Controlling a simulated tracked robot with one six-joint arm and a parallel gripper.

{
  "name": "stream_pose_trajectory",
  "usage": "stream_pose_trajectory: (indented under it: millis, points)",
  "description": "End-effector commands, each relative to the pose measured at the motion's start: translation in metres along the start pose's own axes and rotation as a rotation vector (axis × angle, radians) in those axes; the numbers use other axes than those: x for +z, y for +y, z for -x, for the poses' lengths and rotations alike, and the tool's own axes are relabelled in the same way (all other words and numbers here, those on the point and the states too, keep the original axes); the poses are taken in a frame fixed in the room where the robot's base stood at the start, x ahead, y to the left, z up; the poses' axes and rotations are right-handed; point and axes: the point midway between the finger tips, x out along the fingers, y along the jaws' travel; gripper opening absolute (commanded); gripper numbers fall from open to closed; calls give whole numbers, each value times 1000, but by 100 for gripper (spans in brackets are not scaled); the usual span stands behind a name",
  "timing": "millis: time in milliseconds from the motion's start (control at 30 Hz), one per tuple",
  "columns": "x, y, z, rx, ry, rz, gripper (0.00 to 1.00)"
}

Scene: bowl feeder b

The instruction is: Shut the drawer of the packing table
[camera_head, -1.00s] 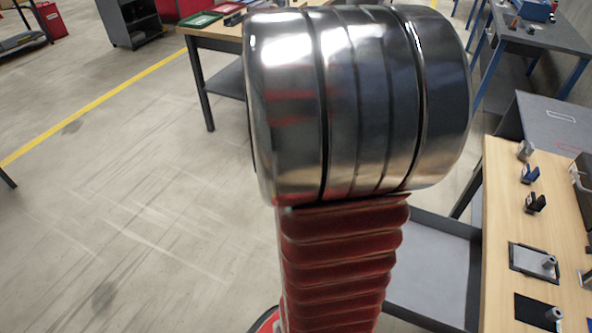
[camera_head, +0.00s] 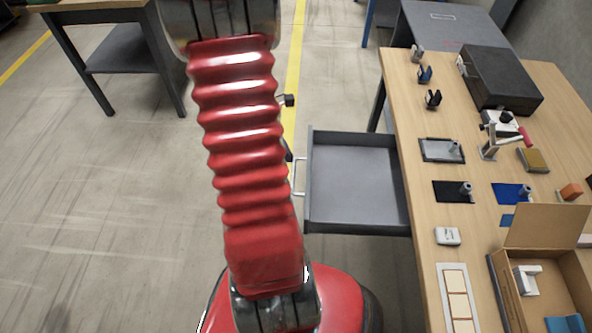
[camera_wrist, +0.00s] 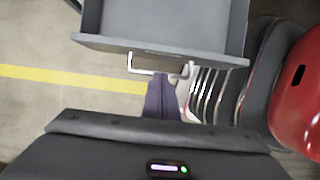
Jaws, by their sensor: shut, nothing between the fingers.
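The packing table (camera_head: 408,110) stands on the right with a pale wooden top. Its grey drawer (camera_head: 355,185) is pulled out to the left and looks empty inside. The drawer's pale bar handle (camera_head: 298,178) is on its front, partly behind my arm. In the wrist view the drawer front (camera_wrist: 160,48) and handle (camera_wrist: 140,70) lie just ahead of my gripper (camera_wrist: 162,82). The fingers are shut and empty, with their tips at the handle between its two ends. I cannot tell whether they touch it. My arm hides most of my gripper in the head view.
Several parts and fixtures, a black case (camera_head: 500,78) and an open cardboard box (camera_head: 548,275) are on the tabletop. Another table (camera_head: 100,5) stands at the upper left. The floor left of my arm is clear, with yellow lines (camera_head: 294,60).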

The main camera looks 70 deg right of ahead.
Motion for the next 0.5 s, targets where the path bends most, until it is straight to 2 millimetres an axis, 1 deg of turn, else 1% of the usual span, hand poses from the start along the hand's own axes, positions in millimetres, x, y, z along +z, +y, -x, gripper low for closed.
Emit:
stream_pose_trajectory:
  millis: [167, 367, 500]
  points:
    - [0, 0, -8, -1, 0, -1, 0]
    - [0, -1, -32, -4, -1, -1, 0]
    - [0, -1, -51, -4, -1, 0, 0]
